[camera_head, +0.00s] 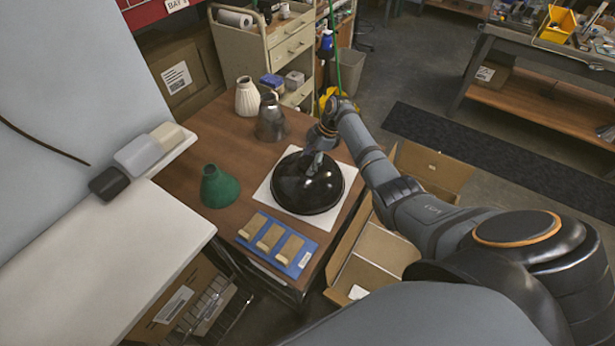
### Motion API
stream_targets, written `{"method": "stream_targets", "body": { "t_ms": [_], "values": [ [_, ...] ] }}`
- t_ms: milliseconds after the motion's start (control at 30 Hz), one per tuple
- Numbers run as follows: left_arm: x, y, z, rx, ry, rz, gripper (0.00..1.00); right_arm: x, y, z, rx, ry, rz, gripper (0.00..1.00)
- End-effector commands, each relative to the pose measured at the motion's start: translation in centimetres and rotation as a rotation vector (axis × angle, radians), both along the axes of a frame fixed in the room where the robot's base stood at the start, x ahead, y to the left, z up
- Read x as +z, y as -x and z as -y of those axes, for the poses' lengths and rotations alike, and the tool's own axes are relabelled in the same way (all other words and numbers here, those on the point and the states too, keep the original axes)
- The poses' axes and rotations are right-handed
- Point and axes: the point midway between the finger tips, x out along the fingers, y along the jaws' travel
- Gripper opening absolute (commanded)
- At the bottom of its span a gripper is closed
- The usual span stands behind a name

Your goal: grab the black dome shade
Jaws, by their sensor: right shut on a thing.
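The black dome shade (303,190) is a glossy round dome. It sits over a white sheet (343,207) on the brown table; whether it touches the sheet I cannot tell. My right gripper (314,168) reaches down from above to the top of the dome and is shut on it. The fingertips are small and partly hidden against the dark surface. My left gripper is out of view.
A green shade (219,187), a grey shade (270,120) and a white shade (247,97) stand on the table. A blue tray (245,233) with tan blocks lies in front. An open cardboard box (372,262) is right of the table.

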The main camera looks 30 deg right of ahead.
Motion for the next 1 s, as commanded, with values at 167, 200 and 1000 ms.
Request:
{"method": "stream_targets", "body": {
  "t_ms": [167,200,1000],
  "values": [
    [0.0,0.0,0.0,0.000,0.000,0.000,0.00,0.0,0.0,0.0,0.000,0.000,0.000,0.04],
    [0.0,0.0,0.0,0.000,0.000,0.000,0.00,0.0,0.0,0.0,0.000,0.000,0.000,0.00],
    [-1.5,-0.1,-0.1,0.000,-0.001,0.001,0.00,9.7,-0.1,0.0,0.000,0.000,0.002,0.00]
  ]
}}
